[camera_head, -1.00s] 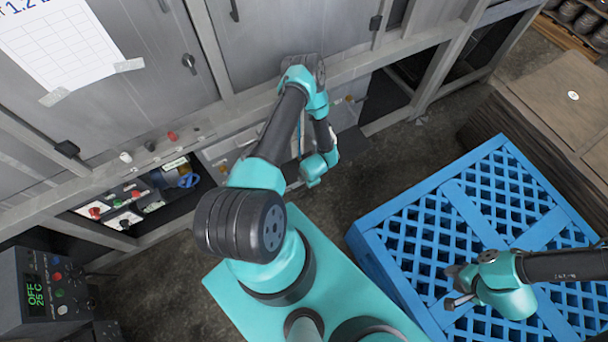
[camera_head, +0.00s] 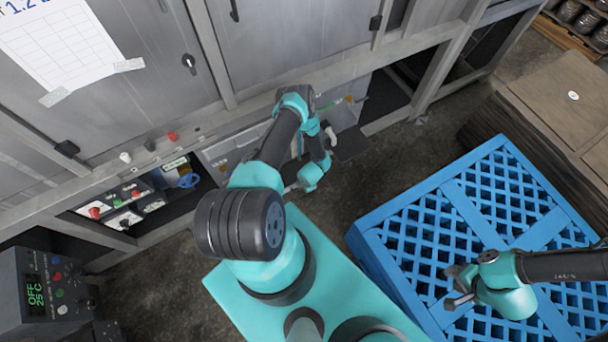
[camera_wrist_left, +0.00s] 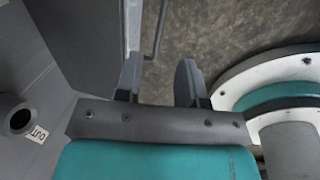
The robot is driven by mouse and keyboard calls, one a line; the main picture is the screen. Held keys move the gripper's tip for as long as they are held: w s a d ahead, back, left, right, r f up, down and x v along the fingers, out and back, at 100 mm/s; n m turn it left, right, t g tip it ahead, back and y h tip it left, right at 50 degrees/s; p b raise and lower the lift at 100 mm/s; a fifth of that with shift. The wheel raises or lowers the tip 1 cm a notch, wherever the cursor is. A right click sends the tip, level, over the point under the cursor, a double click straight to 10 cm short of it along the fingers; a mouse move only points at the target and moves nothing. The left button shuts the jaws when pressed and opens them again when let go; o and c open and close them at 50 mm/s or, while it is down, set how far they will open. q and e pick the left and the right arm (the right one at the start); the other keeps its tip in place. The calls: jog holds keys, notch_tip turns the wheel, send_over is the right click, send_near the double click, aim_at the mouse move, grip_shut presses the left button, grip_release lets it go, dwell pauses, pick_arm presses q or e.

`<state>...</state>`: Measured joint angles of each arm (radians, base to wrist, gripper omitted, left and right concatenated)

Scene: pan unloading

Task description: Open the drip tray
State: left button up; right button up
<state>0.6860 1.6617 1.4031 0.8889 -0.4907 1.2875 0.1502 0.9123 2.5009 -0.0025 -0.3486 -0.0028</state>
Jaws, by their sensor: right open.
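The drip tray appears to be the grey front (camera_head: 232,150) low under the cabinet in the head view, partly hidden by my left arm. In the left wrist view, a thin grey bar handle (camera_wrist_left: 156,30) stands out from the edge of a grey panel (camera_wrist_left: 133,22). My left gripper (camera_wrist_left: 159,68) has its two fingers apart, with the handle's near end just ahead of the gap, closer to the left finger. I cannot tell whether they touch. My right gripper (camera_head: 458,287) is open and empty above the blue pallet.
The blue pallet (camera_head: 450,200) fills the right side. A control box (camera_head: 45,285) stands at the lower left, and an open compartment with knobs (camera_head: 125,212) is under the cabinet. In the wrist view, a pipe marked OUT (camera_wrist_left: 18,118) is at the left. Bare floor (camera_head: 375,165) lies between.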

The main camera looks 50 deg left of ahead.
pick_arm(q)
jog(key=shift+w+a+f, duration=0.1)
jog(key=shift+a+f, duration=0.1)
jog(key=shift+f, duration=0.95)
jog(key=shift+a+f, duration=0.25)
jog(key=shift+f, duration=0.85)
jog(key=shift+w+a+f, duration=0.1)
jog(key=shift+a+f, duration=0.1)
jog(key=shift+f, duration=0.95)
grip_shut()
